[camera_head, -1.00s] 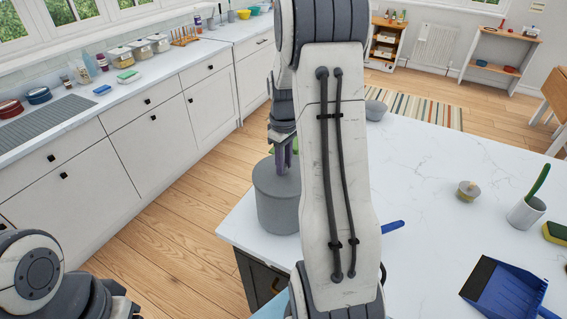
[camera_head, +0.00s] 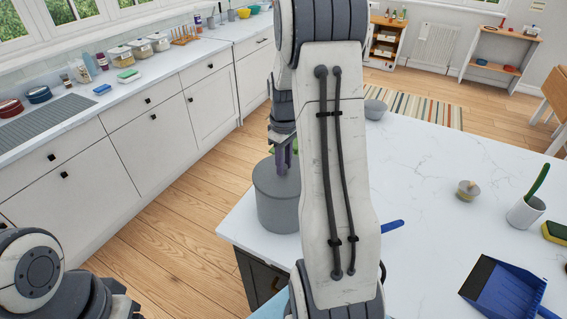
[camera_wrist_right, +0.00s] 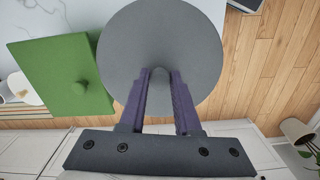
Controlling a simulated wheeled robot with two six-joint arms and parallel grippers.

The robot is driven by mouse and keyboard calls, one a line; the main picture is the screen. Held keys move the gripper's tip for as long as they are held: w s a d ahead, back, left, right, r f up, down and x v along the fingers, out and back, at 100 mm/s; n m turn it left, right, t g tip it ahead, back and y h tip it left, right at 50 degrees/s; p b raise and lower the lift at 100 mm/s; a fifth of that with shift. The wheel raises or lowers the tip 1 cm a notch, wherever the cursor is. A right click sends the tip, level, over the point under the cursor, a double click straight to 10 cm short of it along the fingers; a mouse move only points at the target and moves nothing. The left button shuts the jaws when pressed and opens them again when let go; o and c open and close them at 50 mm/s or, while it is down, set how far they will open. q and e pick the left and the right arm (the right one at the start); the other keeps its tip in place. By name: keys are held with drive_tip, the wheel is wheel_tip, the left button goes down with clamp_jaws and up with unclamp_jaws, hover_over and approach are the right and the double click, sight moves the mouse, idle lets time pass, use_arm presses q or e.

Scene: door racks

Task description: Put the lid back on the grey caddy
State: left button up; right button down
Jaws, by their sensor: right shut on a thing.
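The grey caddy (camera_head: 278,205) stands near the left edge of the white worktop in the head view, partly hidden by my right arm. My right gripper (camera_head: 285,158) points down at the caddy's top. In the right wrist view my right gripper (camera_wrist_right: 160,88) is shut on the knob of the round grey lid (camera_wrist_right: 160,40). The lid is level with or very close to the caddy's top; I cannot tell whether it is fully seated. My left gripper is out of view; only part of the left arm shows at bottom left.
A green square lid with a knob (camera_wrist_right: 62,75) lies beside the grey lid in the wrist view. A blue dustpan (camera_head: 503,290), a white pot with a green-handled brush (camera_head: 525,212) and a small bowl (camera_head: 375,110) stand on the worktop (camera_head: 430,160), whose middle is clear.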

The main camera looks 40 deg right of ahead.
drive_tip(key=shift+c, duration=0.3)
unclamp_jaws()
idle(0.3)
drive_tip(key=shift+r+p, duration=3.05)
drive_tip(key=shift+r, duration=0.45)
clamp_jaws()
drive_tip(key=shift+f, duration=0.2)
drive_tip(key=shift+f+b, duration=1.9)
drive_tip(key=shift+f, duration=0.65)
